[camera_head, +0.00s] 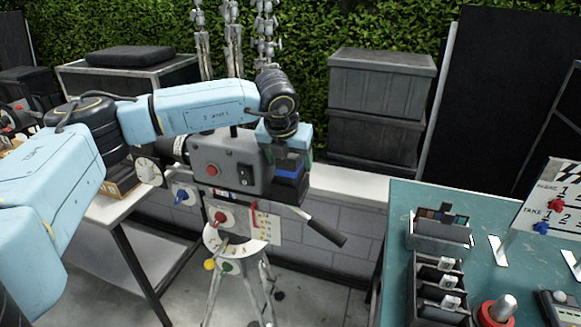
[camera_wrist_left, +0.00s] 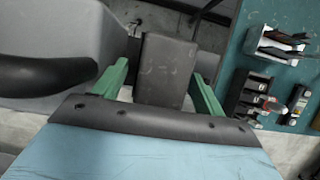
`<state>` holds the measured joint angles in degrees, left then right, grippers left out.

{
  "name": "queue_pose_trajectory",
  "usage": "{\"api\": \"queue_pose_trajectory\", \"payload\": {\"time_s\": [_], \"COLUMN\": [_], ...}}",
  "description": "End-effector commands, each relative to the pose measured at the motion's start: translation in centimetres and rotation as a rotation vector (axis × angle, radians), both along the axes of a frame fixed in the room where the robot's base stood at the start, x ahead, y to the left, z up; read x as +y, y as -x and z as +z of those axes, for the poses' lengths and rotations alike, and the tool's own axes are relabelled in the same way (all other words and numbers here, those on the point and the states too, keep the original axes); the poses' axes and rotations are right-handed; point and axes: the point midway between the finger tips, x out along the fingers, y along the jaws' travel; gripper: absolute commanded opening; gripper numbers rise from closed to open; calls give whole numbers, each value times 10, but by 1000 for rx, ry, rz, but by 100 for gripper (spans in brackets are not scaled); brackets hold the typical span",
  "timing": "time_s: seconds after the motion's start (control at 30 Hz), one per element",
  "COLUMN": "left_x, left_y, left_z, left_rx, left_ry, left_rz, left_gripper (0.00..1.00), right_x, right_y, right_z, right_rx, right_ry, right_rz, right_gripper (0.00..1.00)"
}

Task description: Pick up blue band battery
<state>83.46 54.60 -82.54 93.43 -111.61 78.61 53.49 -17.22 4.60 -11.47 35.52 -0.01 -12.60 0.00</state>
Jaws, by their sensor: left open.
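The blue band battery (camera_head: 288,172) is a dark block with a bright blue band at the back end of a grey film camera (camera_head: 228,163) on a tripod. My left gripper (camera_head: 287,152) is over the battery from above, and partly hides it. In the left wrist view, the battery's dark grey top (camera_wrist_left: 166,68) lies between the green fingers of my left gripper (camera_wrist_left: 160,88). The fingers are open, one on each side. A gap shows at the left finger; the right finger is very close, and I cannot tell if it touches. My right gripper is not in view.
A black pan handle (camera_head: 325,232) sticks out from the tripod below the battery. A teal table (camera_head: 403,200) at the right holds a battery rack (camera_head: 437,290), a small grey tray (camera_head: 440,235) and a clapperboard (camera_head: 557,205). Stacked grey cases (camera_head: 378,90) stand behind.

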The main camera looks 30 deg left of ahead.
Motion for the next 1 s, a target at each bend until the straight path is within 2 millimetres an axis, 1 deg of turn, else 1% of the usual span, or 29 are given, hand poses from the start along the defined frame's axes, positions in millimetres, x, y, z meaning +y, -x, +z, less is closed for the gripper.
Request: {"api": "queue_pose_trajectory", "payload": {"time_s": [0.1,0.3,0.77,0.8,1.0], "left_x": [1,0,0,0,0], "left_y": [-2,-2,-2,-3,-3], "left_z": [-6,-7,-6,-5,-4], "left_rx": [0,0,0,-3,-3], "left_ry": [0,1,1,1,1], "left_rz": [0,0,0,-1,-1], "left_gripper": [71,71,11,9,9], "right_x": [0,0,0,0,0], "right_y": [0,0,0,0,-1], "right_z": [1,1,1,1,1], "right_rx": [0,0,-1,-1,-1], "right_ry": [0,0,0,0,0], "right_rz": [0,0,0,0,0], "right_gripper": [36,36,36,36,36]}}
